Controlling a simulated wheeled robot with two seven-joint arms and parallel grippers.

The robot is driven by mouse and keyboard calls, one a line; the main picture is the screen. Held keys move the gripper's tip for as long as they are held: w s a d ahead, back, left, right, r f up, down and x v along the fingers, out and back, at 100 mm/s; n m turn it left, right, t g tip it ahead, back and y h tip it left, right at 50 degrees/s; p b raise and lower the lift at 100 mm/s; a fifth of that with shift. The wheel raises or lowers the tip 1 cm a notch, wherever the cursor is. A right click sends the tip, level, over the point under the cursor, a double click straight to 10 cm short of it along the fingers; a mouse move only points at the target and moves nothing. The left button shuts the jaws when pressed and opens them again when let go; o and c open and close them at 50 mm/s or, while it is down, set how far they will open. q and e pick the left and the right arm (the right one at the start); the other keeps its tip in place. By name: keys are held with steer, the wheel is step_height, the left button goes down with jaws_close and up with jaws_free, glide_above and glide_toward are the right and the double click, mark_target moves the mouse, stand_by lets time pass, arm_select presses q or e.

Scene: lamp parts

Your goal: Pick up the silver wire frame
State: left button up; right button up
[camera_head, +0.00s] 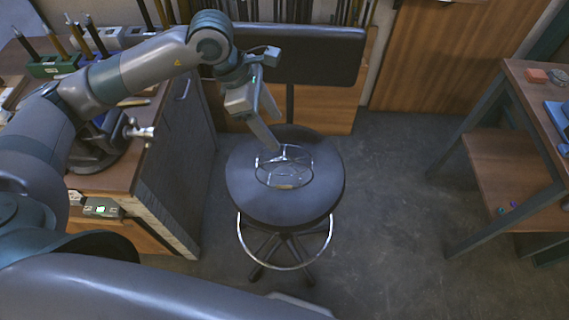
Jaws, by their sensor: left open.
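The silver wire frame (284,159), a round shape of thin shiny wire, lies on the dark round seat of the stool (325,190). My left gripper (276,133) is open, with its fingers pointing down over the back left part of the seat. One fingertip appears right at the back left edge of the wire frame in the picture. I cannot tell whether it touches the wire. Nothing shows between the fingers. My right gripper is out of view.
The stool's backrest (300,55) rises behind the seat, close to my left gripper. A cluttered workbench (150,165) with a vise (95,150) stands at left. A wooden table (520,110) stands at right. The floor (400,230) between stool and table is clear.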

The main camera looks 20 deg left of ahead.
mark_target(288, 152)
arm_select(q)
steer(key=p+x, duration=0.1)
steer(key=x, duration=0.3)
steer(key=shift+d, duration=0.1)
steer(key=shift+d+f, duration=0.2)
steer(key=shift+f, duration=0.4)
steer(key=shift+s+d+f+p, duration=0.1)
steer(key=shift+d+f+p, duration=0.2)
steer(key=shift+f+p, duration=0.5)
steer(key=p+x, duration=0.2)
steer(key=shift+s+d+f, duration=0.1)
steer(key=shift+d+f, duration=0.1)
steer(key=shift+d, duration=0.05)
steer(key=shift+d+f, duration=0.1)
steer(key=shift+f, duration=0.4)
